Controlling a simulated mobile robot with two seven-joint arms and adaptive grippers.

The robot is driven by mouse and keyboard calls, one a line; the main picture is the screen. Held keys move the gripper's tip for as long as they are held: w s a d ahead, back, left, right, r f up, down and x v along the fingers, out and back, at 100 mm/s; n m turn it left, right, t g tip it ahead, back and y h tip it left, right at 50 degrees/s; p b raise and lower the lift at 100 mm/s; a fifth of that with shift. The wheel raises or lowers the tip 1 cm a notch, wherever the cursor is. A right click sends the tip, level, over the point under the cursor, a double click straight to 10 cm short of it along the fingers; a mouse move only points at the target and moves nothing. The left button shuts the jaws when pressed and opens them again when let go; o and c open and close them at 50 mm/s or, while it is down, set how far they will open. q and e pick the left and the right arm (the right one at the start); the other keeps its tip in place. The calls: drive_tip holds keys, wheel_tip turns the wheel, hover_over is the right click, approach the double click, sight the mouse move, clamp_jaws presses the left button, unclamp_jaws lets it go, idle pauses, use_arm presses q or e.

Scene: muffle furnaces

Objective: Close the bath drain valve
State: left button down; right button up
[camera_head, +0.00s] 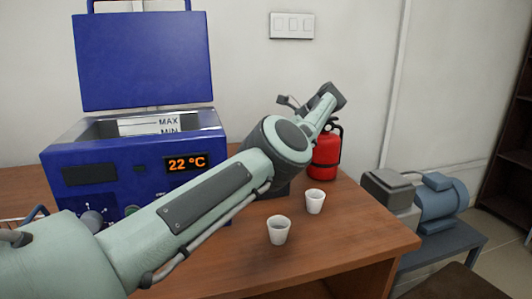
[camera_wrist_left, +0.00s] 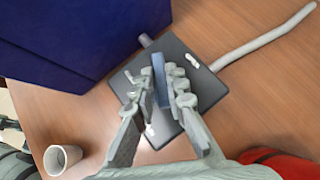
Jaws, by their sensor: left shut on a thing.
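The blue bath (camera_head: 130,60) stands on the wooden table with its lid raised and its display reading 22 °C. Its blue side (camera_wrist_left: 85,35) also shows in the left wrist view. Beside it lies a dark square plate (camera_wrist_left: 205,90) with grey pipe ends. A blue valve handle (camera_wrist_left: 160,80) stands over the plate. My left gripper (camera_wrist_left: 162,88) is shut on this handle, one finger on each side. In the head view my left arm crosses in front of the bath and its fingers are hidden. The valve body is mostly hidden by the fingers. My right gripper is not in view.
Two white cups (camera_head: 278,231) (camera_head: 315,201) stand near the front of the table (camera_head: 345,240); one cup (camera_wrist_left: 60,158) shows in the wrist view. A red fire extinguisher (camera_head: 325,158) stands behind. A grey hose (camera_wrist_left: 265,38) runs from the plate. A blue pump (camera_head: 440,200) sits at the right.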

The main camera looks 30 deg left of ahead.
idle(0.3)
use_arm(q)
drive_tip(key=c, duration=1.7)
unclamp_jaws()
drive_tip(key=shift+o, duration=0.8)
drive_tip(key=shift+f, duration=0.1)
